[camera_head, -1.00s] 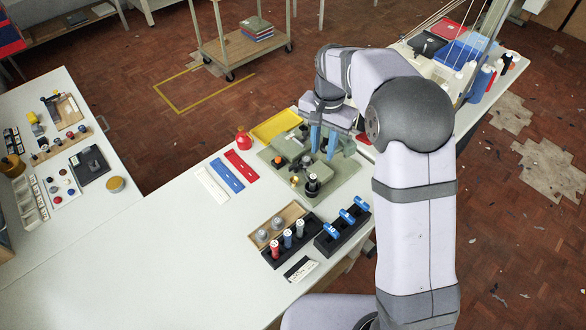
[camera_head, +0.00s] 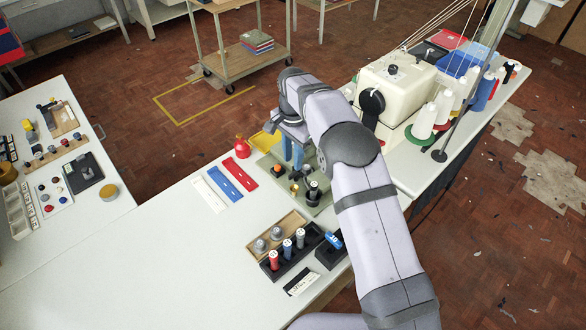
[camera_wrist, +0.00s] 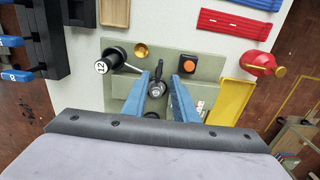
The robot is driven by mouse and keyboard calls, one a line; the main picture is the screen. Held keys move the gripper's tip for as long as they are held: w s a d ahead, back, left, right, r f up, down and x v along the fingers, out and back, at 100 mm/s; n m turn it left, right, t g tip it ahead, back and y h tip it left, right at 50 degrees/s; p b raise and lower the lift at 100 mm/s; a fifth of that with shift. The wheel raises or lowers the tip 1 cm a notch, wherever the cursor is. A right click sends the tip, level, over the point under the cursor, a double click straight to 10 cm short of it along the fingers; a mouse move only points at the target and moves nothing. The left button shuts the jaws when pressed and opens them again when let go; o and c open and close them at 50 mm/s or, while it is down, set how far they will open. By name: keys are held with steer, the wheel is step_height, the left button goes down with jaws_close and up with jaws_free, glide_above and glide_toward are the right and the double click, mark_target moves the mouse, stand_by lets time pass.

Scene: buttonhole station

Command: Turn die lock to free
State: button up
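The green buttonhole station (camera_head: 318,205) stands on the white table; its plate also shows in the wrist view (camera_wrist: 210,68). In the wrist view, a small dark lever with a round grey end (camera_wrist: 157,88) sits between my fingers; it looks like the die lock. My gripper (camera_wrist: 160,80) is open, blue fingers on either side of the lever with gaps visible. In the head view my gripper (camera_head: 292,158) is low over the station's far part, and my arm hides part of it. A black cylinder marked 12 (camera_wrist: 105,65), a brass cup (camera_wrist: 140,50) and an orange button (camera_wrist: 189,65) are nearby.
A yellow tray (camera_wrist: 232,102) and a red bottle (camera_wrist: 262,62) flank the station. White, blue (camera_head: 238,174) and red strips lie left of it. A cream sewing machine (camera_head: 395,85) stands behind right. The table's left part is clear.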

mark_target(293, 173)
steer(key=shift+f+p, duration=0.85)
steer(key=shift+f, duration=2)
steer(key=shift+c, duration=0.4)
jaws_close()
